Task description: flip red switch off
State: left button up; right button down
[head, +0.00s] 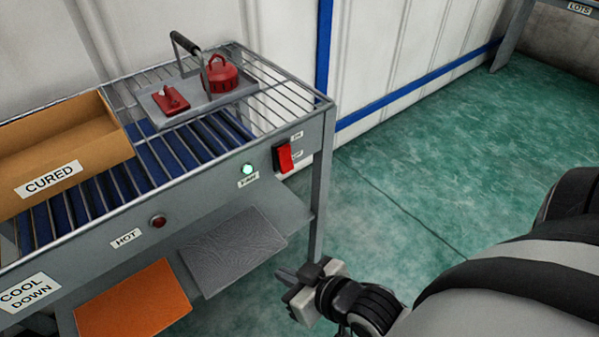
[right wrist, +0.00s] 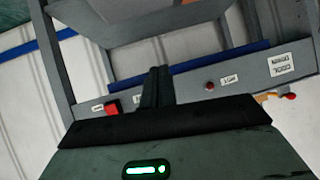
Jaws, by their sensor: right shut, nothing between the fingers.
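The red rocker switch (head: 284,158) sits on the grey front panel near the right corner of the rack. An ON label (head: 297,136) is above it, and a partly readable label is beside its lower part. I cannot tell for sure which way the rocker is tilted. It also shows in the right wrist view (right wrist: 112,109), left of the fingers. My right gripper (head: 287,274) is shut and empty, below the switch and apart from it, by the rack's leg. Its dark fingers show in the right wrist view (right wrist: 156,85). My left gripper is not in view.
A lit pale green lamp (head: 247,170) and a dark red lamp (head: 158,221) are on the same panel. A grey mat (head: 232,250) and orange mat (head: 133,302) lie below. A CURED box (head: 70,160) and a tray (head: 208,102) with red parts are on top. Green floor is clear.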

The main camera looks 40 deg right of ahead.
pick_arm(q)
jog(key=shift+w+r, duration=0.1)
pick_arm(e)
jog(key=w+d+r+t+h, duration=0.1)
jog(key=w+d+r, duration=0.1)
jog(key=d+r, duration=0.2)
jog(key=w+d+r+m+t+h, duration=0.1)
jog(key=d+r, duration=0.3)
jog(key=d, duration=0.7)
jog(key=shift+w+t, duration=0.5)
jog(key=shift+w, duration=0.15)
pick_arm(q)
jog(key=shift+b, duration=0.45)
pick_arm(e)
send_near(286, 159)
jog(key=w+f, duration=0.5)
jog(key=shift+a+f, duration=0.25)
jog(key=shift+a, duration=0.05)
jog(key=shift+w, duration=0.15)
